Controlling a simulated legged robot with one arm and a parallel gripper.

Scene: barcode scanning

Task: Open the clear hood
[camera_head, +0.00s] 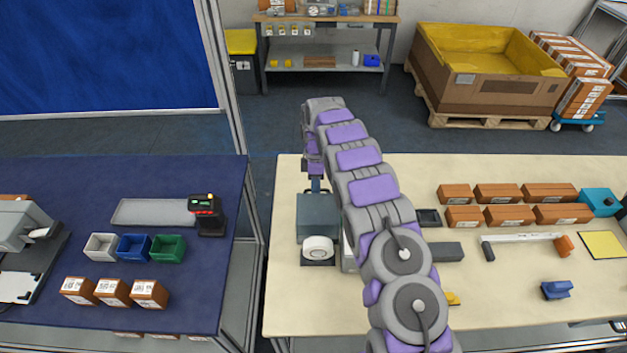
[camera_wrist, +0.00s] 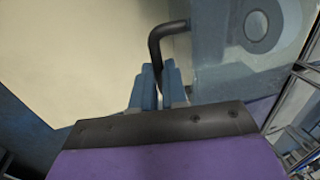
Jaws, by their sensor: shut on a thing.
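The clear hood (camera_wrist: 222,62) fills the upper right of the wrist view, and a round white roll (camera_wrist: 257,24) shows through it. A black bent handle (camera_wrist: 156,48) runs from the hood down between my blue fingers. My gripper (camera_wrist: 160,85) is shut on this handle. In the head view the hooded machine (camera_head: 317,211) stands near the left edge of the cream table (camera_head: 290,290), with the white roll (camera_head: 318,248) at its front. My gripper (camera_head: 315,184) is at the machine's far side there; its fingertips are small and partly hidden.
Brown boxes (camera_head: 497,192), a blue tape dispenser (camera_head: 600,201) and a small blue item (camera_head: 556,290) lie right of my arm. At left, a dark blue table (camera_head: 45,180) holds small bins (camera_head: 134,247), a scanner (camera_head: 207,213) and boxes (camera_head: 112,291). A metal post (camera_head: 231,110) stands between the tables.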

